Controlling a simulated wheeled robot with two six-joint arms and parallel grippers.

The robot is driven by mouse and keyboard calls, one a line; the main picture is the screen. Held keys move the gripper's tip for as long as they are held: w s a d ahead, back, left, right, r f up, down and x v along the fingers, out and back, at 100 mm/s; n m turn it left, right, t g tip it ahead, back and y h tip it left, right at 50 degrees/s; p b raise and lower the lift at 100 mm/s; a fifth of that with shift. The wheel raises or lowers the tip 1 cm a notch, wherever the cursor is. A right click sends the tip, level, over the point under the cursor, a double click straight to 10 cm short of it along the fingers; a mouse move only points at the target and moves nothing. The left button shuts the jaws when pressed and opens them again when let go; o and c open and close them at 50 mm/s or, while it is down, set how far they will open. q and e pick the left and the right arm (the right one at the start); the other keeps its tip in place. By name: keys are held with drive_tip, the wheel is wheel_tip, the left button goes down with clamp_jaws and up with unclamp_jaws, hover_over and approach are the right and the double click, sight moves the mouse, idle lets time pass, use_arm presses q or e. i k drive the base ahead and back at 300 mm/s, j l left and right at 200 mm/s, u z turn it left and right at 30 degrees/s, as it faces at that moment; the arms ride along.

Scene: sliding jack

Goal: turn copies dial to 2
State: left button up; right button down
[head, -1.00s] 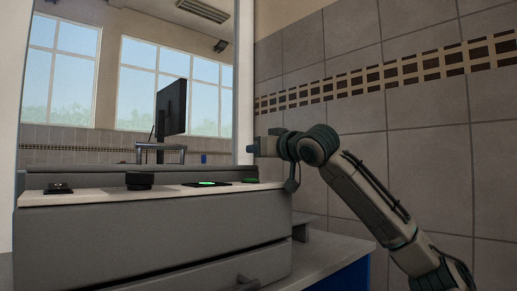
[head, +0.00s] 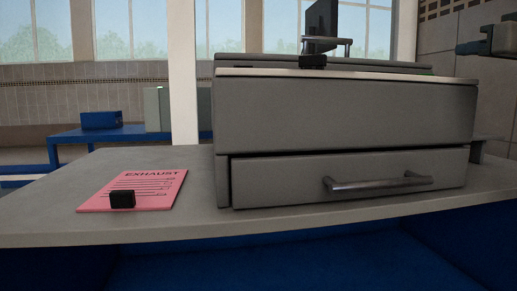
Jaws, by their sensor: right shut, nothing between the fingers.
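The copies dial appears to be the dark knob (head: 313,61) on top of the grey machine (head: 345,113), near its front edge. I see it almost edge-on from low down, so its markings and setting are hidden. My right gripper (head: 462,48) comes in at the upper right edge of the head view, pointing left. It is shut and empty, to the right of the dial and apart from it. My left gripper is not in view.
A drawer with a metal handle (head: 378,183) is in the machine's front. A pink "EXHAUST" sheet (head: 155,187) with a black block (head: 122,199) lies on the grey counter (head: 60,213). Blue furniture (head: 128,135) is at back left.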

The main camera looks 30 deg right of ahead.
sight(310, 61)
drive_tip(key=k+j, duration=0.25)
drive_tip(key=k, duration=0.25)
drive_tip(key=k+j, duration=0.2)
drive_tip(key=k, duration=0.25)
